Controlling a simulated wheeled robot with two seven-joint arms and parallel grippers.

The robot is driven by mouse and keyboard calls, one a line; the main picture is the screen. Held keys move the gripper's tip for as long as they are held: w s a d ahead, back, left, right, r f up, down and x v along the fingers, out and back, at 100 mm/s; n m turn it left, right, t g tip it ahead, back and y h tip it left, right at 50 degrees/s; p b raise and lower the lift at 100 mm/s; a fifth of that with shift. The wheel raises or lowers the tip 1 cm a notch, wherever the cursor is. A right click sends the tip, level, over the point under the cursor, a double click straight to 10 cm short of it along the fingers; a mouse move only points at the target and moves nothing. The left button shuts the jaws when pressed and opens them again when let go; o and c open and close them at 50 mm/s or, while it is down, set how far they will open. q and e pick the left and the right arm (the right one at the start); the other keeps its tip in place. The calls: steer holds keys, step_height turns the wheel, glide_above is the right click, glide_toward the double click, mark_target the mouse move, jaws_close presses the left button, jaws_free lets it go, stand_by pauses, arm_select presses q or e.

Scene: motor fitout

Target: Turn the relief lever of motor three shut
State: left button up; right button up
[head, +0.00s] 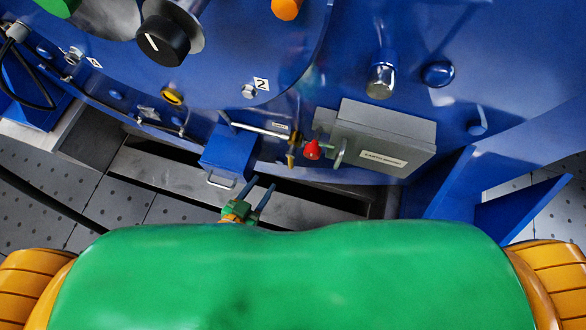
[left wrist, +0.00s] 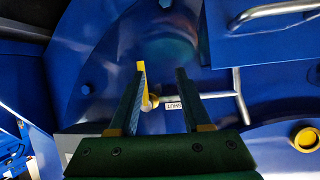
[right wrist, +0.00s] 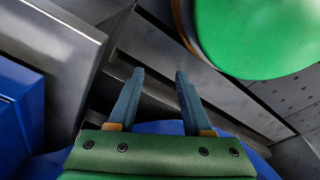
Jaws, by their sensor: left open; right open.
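A small yellow lever (head: 291,150) sits on the blue motor housing, at the right end of a silver pipe (head: 255,127). In the left wrist view the lever (left wrist: 141,78) stands along the left finger, with a brass-coloured pivot at its lower end and a label reading SHUT (left wrist: 173,106) beside it. My left gripper (head: 262,182) is open and empty, below and left of the lever in the head view. In the left wrist view its fingers (left wrist: 160,72) point towards the housing; contact with the lever cannot be told. My right gripper (right wrist: 154,73) is open and empty.
A grey box (head: 385,138) with a red knob (head: 313,149) is right of the lever. A blue box (head: 229,150) with a handle is left of it. A plate marked 2 (head: 261,84) is above. A dark trough (head: 320,197) runs below the housing.

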mark_target(289, 163)
arm_select(q)
steer(key=w+d+t+h+b, duration=0.1)
steer(key=w+d+b, duration=0.1)
steer(key=b, duration=0.1)
steer(key=w+d+t+h+b, duration=0.1)
steer(key=w+d+b, duration=0.2)
steer(key=w+d+t+h+b, duration=0.1)
steer(key=w+d+t+b, duration=0.1)
steer(key=b, duration=0.2)
steer(key=shift+w+d+r, duration=0.1)
steer(key=shift+w+d, duration=0.05)
steer(key=shift+d, duration=0.25)
jaws_close()
arm_select(e)
steer(key=w+f, duration=0.3)
steer(key=f, duration=0.9)
steer(key=shift+w+a+f, duration=0.15)
steer(key=shift+w+a, duration=0.1)
